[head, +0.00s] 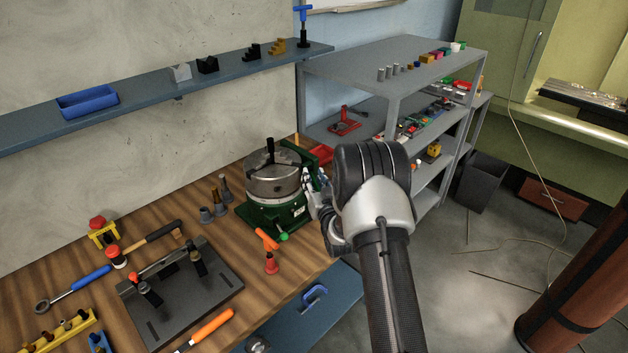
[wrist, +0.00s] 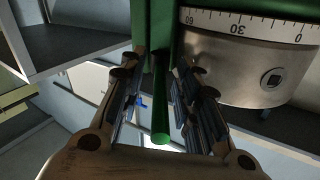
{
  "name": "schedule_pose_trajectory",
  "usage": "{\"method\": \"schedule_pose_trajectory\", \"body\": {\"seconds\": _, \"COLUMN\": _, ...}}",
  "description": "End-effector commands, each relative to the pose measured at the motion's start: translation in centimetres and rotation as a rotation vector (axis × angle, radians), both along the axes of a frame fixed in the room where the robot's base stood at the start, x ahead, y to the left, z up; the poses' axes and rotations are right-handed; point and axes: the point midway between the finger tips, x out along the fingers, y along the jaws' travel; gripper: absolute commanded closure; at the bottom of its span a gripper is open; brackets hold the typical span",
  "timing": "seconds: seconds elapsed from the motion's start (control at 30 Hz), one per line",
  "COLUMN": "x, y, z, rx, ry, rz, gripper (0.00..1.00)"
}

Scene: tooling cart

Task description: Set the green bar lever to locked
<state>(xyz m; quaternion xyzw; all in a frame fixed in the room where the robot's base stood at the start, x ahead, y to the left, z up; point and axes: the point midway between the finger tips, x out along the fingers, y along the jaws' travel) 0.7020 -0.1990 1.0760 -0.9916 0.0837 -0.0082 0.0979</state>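The green bar lever (wrist: 161,105) shows in the wrist view as a slim bar with a rounded, lighter end, running from a green body (wrist: 153,22). My gripper (wrist: 162,75) is open, with one finger on each side of the bar and a visible gap on both sides. In the head view my gripper (head: 314,190) is at the right side of a green-based fixture (head: 275,215) with a round steel chuck (head: 272,178). My wrist hides part of that side, so the bar is not clear there. I see no readable lock mark.
The chuck's degree ring (wrist: 245,22) is close to the right finger. An orange-handled tool (head: 267,239) and a red piece (head: 271,264) lie in front of the fixture. Grey holders (head: 213,205) stand left of it. A grey shelf unit (head: 392,72) rises behind my arm.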

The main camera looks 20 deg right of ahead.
Motion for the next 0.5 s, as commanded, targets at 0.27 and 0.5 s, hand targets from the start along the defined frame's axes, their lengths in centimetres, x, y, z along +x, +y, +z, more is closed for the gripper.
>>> {"method": "schedule_pose_trajectory", "body": {"seconds": 0.27, "x": -0.02, "y": 0.00, "z": 0.01, "rx": 0.000, "ry": 0.000, "rz": 0.000, "gripper": 0.88}}
{"method": "schedule_pose_trajectory", "body": {"seconds": 0.5, "x": -0.02, "y": 0.00, "z": 0.03, "rx": 0.000, "ry": -0.001, "rz": 0.000, "gripper": 1.00}}
